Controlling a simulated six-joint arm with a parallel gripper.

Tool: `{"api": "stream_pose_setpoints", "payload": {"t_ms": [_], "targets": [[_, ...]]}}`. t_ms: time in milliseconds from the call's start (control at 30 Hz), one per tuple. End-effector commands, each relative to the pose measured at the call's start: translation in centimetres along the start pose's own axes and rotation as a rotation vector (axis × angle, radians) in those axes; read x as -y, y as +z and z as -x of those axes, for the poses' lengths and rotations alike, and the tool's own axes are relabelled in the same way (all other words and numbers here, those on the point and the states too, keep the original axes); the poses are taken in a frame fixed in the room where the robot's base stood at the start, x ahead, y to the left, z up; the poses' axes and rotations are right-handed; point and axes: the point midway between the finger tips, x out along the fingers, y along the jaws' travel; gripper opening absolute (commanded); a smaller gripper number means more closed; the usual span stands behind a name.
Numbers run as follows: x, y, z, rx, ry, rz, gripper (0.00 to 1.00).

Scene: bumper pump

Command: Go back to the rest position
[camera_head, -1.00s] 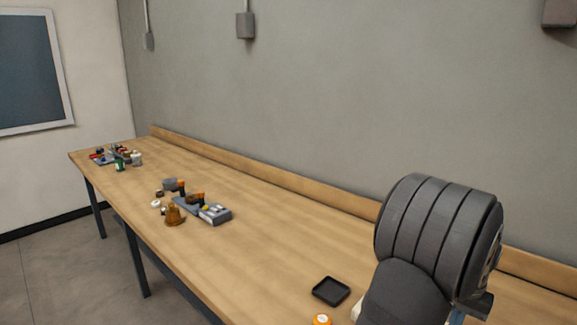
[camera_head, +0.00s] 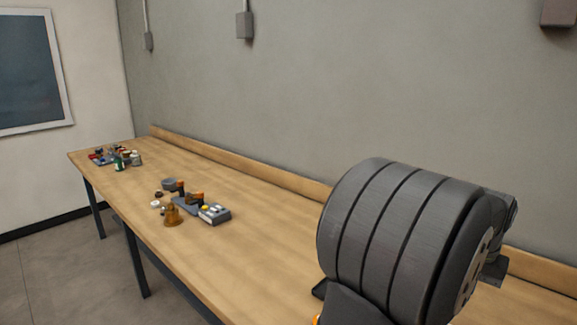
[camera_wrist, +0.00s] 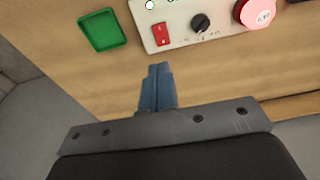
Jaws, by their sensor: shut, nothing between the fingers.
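My gripper (camera_wrist: 158,72) shows in the wrist view with its blue fingers together and nothing between them. It is above the wooden table (camera_wrist: 60,40), in front of a pale control panel (camera_wrist: 180,28) and apart from it as far as I can tell. The panel carries a red rocker switch (camera_wrist: 161,34), a black knob (camera_wrist: 200,23) and a round red button (camera_wrist: 259,12). In the head view my dark arm links fill the lower right and hide the fingers and the panel.
A green square tray (camera_wrist: 102,30) lies left of the panel. In the head view, a bronze bell (camera_head: 173,214) and a grey block with small parts (camera_head: 214,214) stand mid-table. More small items (camera_head: 118,158) sit at the far end. A wall (camera_head: 270,120) runs behind the table.

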Motion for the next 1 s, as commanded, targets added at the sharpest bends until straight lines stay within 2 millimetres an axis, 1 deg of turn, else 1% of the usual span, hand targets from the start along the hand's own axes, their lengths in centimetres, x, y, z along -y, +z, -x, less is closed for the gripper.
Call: {"api": "stream_pose_setpoints", "payload": {"t_ms": [33, 300, 500, 700, 1000], "targets": [[0.0, 0.2, 0.9, -0.017, 0.000, 0.000, 0.00], [0.0, 1.4, 4.7, -0.092, 0.002, 0.000, 0.00], [0.0, 2.2, 6.7, -0.133, 0.002, 0.001, 0.00], [0.1, 2.6, 7.6, -0.152, 0.002, 0.001, 0.00], [0.1, 2.7, 7.7, -0.155, 0.002, 0.001, 0.00]]}}
